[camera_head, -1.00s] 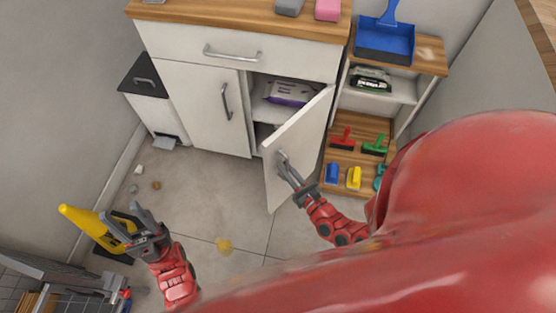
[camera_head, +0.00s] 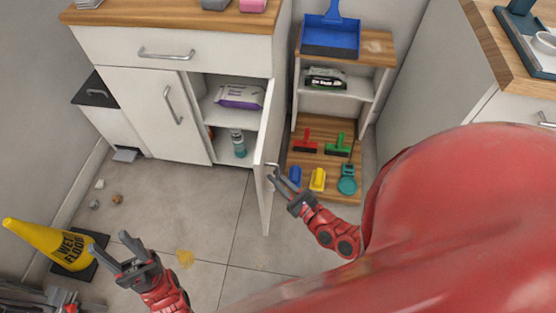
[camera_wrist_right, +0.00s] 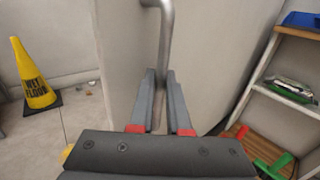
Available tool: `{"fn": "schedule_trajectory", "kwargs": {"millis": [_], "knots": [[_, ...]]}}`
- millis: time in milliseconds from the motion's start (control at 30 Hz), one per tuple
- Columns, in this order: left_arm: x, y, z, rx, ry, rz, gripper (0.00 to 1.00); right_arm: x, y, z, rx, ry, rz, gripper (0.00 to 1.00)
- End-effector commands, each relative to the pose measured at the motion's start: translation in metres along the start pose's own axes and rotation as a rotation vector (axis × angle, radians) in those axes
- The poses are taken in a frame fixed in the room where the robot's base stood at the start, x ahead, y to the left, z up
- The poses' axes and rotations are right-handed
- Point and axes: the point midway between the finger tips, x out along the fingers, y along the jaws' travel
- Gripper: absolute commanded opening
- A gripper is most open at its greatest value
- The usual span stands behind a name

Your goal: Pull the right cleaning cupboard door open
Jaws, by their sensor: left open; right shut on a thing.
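The right cleaning cupboard door (camera_head: 265,160) stands swung well out from the white cupboard, seen nearly edge-on in the head view. Its metal handle (camera_wrist_right: 166,40) is upright in the right wrist view. My right gripper (camera_head: 276,176) is at the door's handle, shut on it; in the right wrist view its fingers (camera_wrist_right: 161,88) lie either side of the handle's lower part. The open compartment shows a purple and white pack (camera_head: 240,97) on the shelf and a teal bottle (camera_head: 239,144) below. My left gripper (camera_head: 128,255) is open and empty, low at the left.
A yellow wet-floor cone (camera_head: 50,243) stands left of my left gripper. A wooden shelf unit (camera_head: 384,47) with a blue dustpan (camera_head: 330,38) and several brushes is right of the door.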

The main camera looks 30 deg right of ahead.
Motion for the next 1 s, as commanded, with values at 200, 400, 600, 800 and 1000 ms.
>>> {"fn": "schedule_trajectory", "kwargs": {"millis": [200,400,600,800,1000], "knots": [[-0.0001,0.0,0.0,0.0,0.0,0.0,0.5,0.0004,-0.003,0.0007,-0.001,-0.003,-0.008,0.0],[-0.0001,0.0,0.0,0.0,0.0,0.0,0.5,0.0006,-0.0036,0.0012,-0.001,-0.004,-0.01,0.17],[-0.0001,0.0,0.0,0.0,0.0,0.0,0.5,0.0005,-0.0027,0.001,-0.001,-0.004,-0.008,0.27],[-0.0001,0.0,0.0,0.0,0.0,0.0,0.5,0.0005,-0.0021,0.0008,-0.001,-0.003,-0.006,0.27],[-0.0018,0.0001,0.0003,0.0,0.0,0.0,0.5,-0.0046,-0.0022,-0.0006,-0.002,-0.001,-0.005,0.27]]}}
